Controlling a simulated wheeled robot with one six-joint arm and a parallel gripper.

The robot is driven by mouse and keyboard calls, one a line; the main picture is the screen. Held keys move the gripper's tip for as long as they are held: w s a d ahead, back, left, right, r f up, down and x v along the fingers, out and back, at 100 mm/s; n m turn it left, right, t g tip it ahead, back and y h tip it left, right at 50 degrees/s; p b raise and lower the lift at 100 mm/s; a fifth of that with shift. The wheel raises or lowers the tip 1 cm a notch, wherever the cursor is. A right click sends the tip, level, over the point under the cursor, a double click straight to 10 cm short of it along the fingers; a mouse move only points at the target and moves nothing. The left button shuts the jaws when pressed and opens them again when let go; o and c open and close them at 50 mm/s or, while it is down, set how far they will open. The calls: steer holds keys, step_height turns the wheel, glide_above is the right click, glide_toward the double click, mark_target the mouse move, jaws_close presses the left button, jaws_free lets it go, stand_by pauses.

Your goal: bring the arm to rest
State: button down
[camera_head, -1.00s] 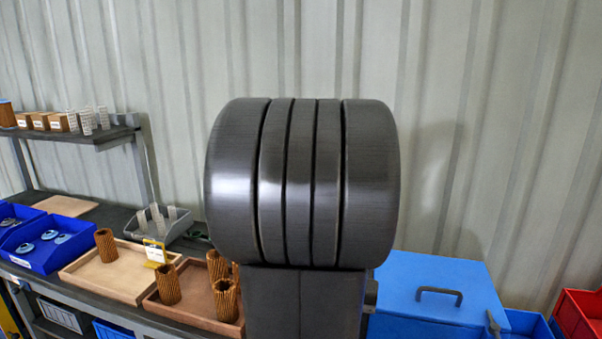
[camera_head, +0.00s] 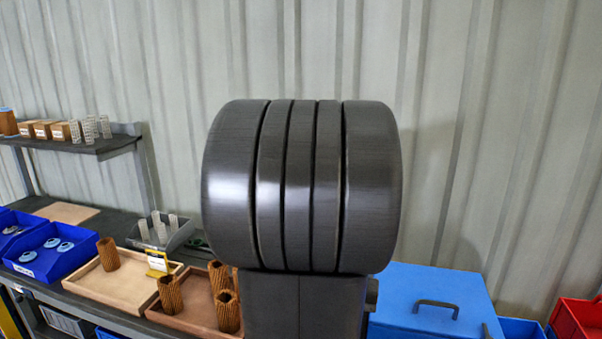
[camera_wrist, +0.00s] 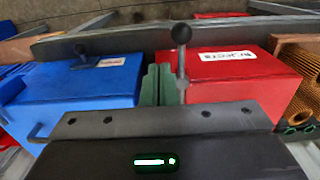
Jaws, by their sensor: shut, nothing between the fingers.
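My own dark arm link fills the middle of the head view and hides what lies behind it; my gripper does not show there. In the wrist view my gripper (camera_wrist: 160,84) shows as two green fingers side by side, shut with nothing between them. They point at the gap between a blue box (camera_wrist: 75,88) on the left and a red box (camera_wrist: 235,82) on the right. A grey rod with a round knob (camera_wrist: 181,34) stands just right of the fingers. I cannot tell whether the fingers touch anything.
The head view shows a pale wooden tray (camera_head: 92,287) and a brown tray (camera_head: 190,318) with pleated cartridges (camera_head: 169,292) on the left bench. A shelf (camera_head: 85,146) stands behind. A blue lidded box (camera_head: 400,290) and red bin (camera_head: 577,322) are at right.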

steer(key=w+d+f+b, duration=0.3)
steer(key=w+f, duration=0.1)
steer(key=shift+f+b, duration=0.2)
steer(key=shift+b, duration=0.15)
stand_by(0.4)
steer(key=shift+s, duration=0.1)
